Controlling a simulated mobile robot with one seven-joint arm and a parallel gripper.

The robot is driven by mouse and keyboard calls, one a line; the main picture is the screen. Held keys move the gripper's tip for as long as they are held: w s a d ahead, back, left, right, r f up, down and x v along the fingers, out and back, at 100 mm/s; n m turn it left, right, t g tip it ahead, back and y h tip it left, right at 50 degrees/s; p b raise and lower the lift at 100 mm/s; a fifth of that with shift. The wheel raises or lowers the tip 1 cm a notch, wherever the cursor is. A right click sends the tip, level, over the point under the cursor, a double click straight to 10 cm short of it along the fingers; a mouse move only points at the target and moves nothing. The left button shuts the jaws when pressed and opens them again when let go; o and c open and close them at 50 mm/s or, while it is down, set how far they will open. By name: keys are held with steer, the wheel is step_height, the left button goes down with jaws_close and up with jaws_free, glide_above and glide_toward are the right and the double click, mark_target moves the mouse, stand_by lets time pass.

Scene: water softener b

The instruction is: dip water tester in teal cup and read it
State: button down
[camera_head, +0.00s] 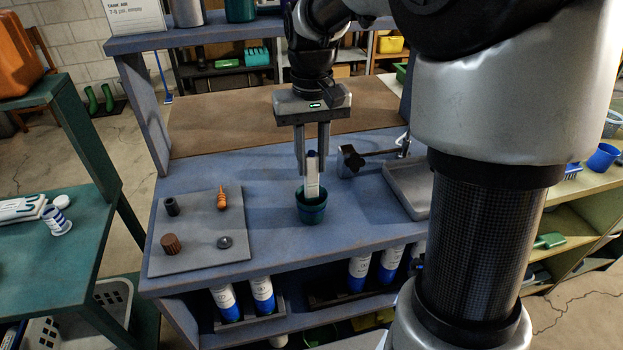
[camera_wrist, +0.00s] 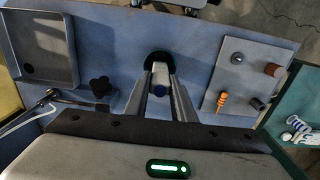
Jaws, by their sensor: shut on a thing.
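My gripper (camera_head: 313,150) is shut on the water tester (camera_head: 312,181), a slim white stick with a dark blue top. The tester is upright, and its lower end reaches into the mouth of the teal cup (camera_head: 311,212) on the blue bench. The cup hides the tester's tip, and I cannot tell whether it touches water. In the wrist view, the tester (camera_wrist: 159,78) shows between the fingers of my gripper (camera_wrist: 160,92). The dark cup rim (camera_wrist: 158,56) shows just beyond it.
A grey mat (camera_head: 190,240) with several small parts lies left of the cup. A grey tray (camera_head: 408,188) and a black knob on a rod (camera_head: 350,160) are to the right. Blue-and-white cartridges (camera_head: 262,296) stand on the shelf below. The bench front edge is close to the cup.

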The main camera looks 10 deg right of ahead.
steer(key=shift+r, duration=0.1)
step_height(320, 180, up, 9)
steer(key=p, duration=0.7)
steer(key=shift+p, duration=0.3)
steer(key=shift+f, duration=0.2)
stand_by(0.6)
